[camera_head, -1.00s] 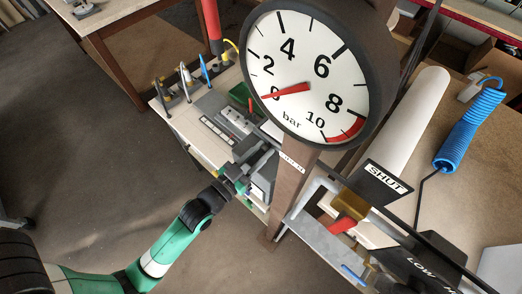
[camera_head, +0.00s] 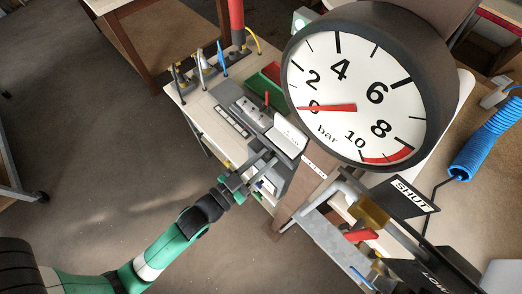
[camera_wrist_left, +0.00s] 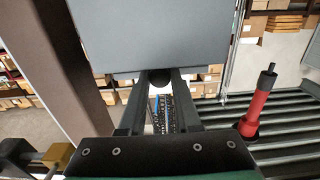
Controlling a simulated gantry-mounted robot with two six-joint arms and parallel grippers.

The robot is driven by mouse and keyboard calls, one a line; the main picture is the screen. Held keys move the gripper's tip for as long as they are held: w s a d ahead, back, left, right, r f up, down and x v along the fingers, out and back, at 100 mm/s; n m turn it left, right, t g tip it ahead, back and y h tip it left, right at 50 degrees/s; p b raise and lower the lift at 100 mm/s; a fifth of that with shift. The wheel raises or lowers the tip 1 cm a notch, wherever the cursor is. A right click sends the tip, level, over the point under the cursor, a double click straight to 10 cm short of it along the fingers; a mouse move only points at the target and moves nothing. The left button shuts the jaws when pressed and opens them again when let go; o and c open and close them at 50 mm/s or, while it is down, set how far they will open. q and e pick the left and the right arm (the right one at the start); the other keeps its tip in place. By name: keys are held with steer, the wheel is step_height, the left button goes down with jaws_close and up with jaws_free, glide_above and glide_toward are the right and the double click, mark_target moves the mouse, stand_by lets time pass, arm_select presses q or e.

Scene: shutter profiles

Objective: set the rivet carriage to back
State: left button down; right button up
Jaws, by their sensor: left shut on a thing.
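My left gripper (camera_head: 262,163) reaches in from the lower left to the front edge of the grey bench device. In the left wrist view, its fingers (camera_wrist_left: 160,78) are shut on a dark round knob (camera_wrist_left: 158,83) just below a plain grey block (camera_wrist_left: 155,35). The device has a light grey part with a tilted pale plate (camera_head: 289,137) on top, next to the post. I cannot tell for sure which part is the rivet carriage, and no position mark for back is readable. My right gripper is not in view.
A large pressure gauge (camera_head: 345,75) on a brown post (camera_head: 303,195) stands close at the right of the device. Several tools stand at the bench's left corner.

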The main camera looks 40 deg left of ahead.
arm_select(q)
steer(key=c, duration=0.6)
jaws_free()
steer(key=shift+s, duration=0.25)
steer(key=shift+w, duration=0.1)
steer(key=shift+s, duration=0.5)
steer(key=s+b, duration=0.1)
steer(key=s, duration=0.4)
steer(key=s+b, duration=0.2)
steer(key=s, duration=0.3)
steer(key=shift+s+a, duration=0.2)
steer(key=shift+s, duration=0.1)
